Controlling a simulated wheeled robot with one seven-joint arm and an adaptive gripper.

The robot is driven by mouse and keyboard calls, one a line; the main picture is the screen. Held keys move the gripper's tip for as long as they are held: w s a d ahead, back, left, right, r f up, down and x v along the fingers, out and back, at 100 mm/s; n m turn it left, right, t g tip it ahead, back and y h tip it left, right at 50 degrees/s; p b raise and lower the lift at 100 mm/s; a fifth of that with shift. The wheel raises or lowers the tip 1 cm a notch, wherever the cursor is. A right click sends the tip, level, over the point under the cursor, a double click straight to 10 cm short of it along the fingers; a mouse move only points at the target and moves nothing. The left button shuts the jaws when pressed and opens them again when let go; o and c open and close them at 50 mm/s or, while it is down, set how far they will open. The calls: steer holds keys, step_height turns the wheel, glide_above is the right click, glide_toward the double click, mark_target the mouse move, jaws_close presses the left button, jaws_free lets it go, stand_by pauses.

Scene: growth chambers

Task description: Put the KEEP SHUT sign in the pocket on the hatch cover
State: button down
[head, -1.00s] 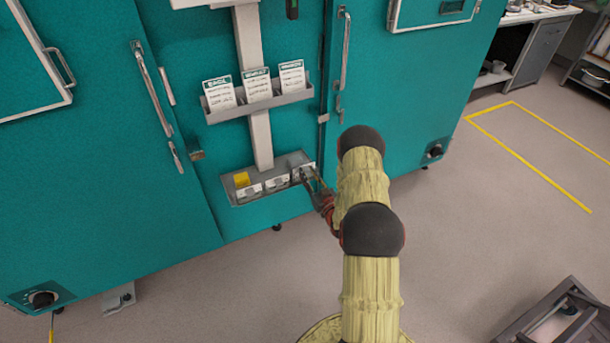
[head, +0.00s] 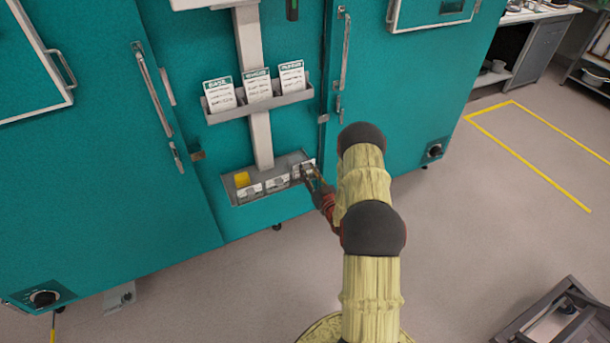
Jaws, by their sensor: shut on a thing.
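My gripper (head: 307,173) is at the right end of a grey lower tray (head: 238,199) on the teal chamber front. It is shut on a small whitish card (head: 298,171) there, largely hidden by the fingers. A framed panel (head: 394,14) on the right door may be the hatch cover; no pocket can be made out.
A grey rack (head: 261,106) above holds three green-headed cards (head: 257,86) on a pale post (head: 249,40). Long door handles (head: 345,50) stick out on both sides. A dark metal frame (head: 560,310) stands at the lower right. The floor between is clear.

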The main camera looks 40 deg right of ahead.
steer(key=shift+r+p, duration=0.4)
steer(key=shift+r, duration=0.7)
steer(key=shift+r, duration=0.3)
steer(key=v, duration=1)
stand_by(0.9)
stand_by(0.4)
